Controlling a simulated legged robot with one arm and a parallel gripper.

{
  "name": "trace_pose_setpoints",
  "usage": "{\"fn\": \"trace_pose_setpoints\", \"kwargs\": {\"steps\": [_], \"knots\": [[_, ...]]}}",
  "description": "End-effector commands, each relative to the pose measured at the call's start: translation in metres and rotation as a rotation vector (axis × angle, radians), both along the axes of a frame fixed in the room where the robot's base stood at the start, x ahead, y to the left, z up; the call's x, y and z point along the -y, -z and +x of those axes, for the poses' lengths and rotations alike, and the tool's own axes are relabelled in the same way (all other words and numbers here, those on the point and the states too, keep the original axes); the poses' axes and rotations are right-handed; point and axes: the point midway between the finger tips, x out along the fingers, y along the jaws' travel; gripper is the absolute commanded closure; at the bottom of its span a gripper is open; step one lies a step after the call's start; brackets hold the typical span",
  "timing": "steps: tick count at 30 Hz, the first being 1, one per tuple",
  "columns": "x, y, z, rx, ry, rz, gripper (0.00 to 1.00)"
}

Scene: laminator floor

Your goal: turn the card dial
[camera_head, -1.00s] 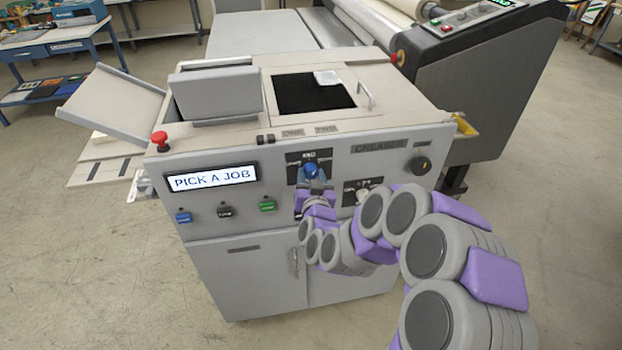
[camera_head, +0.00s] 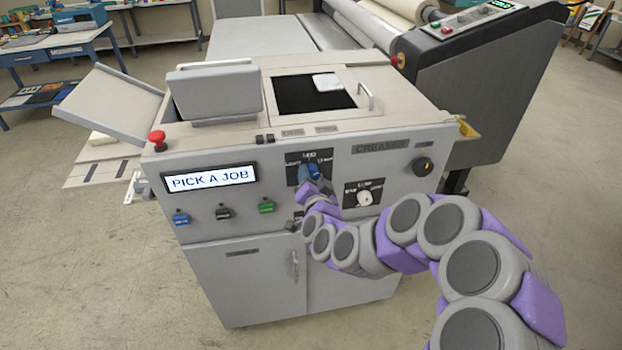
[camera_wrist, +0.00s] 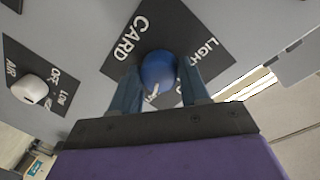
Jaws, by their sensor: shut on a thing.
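The card dial is a round blue knob (camera_head: 306,174) on a black plate on the front of the creaser. In the wrist view the blue knob (camera_wrist: 158,68) sits between my two fingers, with the words CARD and LIGHT on the plate (camera_wrist: 122,58) around it. A small white mark shows on the knob's near side, between the fingers. My gripper (camera_wrist: 160,92) is shut on the knob, one finger on each side. In the head view my gripper (camera_head: 312,182) reaches it from the lower right, tilted, and partly hides the knob and plate.
A white knob (camera_head: 364,198) on another black plate is just right of my gripper. A lit screen (camera_head: 211,179) reads PICK A JOB. Coloured buttons, including a green one (camera_head: 266,206), lie lower left. A red stop button (camera_head: 157,139) stands at the left corner.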

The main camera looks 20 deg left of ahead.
Motion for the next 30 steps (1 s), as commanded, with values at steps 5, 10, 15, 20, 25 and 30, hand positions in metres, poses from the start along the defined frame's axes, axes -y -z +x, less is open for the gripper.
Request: {"fn": "trace_pose_setpoints", "kwargs": {"steps": [5,10,15,20,25,30], "knots": [[0.0006,0.0033,-0.0005,-0.009,0.0,0.001,0.85],[0.0008,0.0032,-0.0003,-0.009,0.0,0.001,0.85],[0.0009,0.0022,-0.0003,-0.007,0.001,0.001,0.39],[0.001,0.0009,-0.0007,-0.004,0.001,0.001,0.3],[0.001,0.0004,-0.0006,-0.003,0.0,0.002,0.3],[0.0042,-0.0016,-0.0028,-0.002,0.001,0.002,0.3]]}}
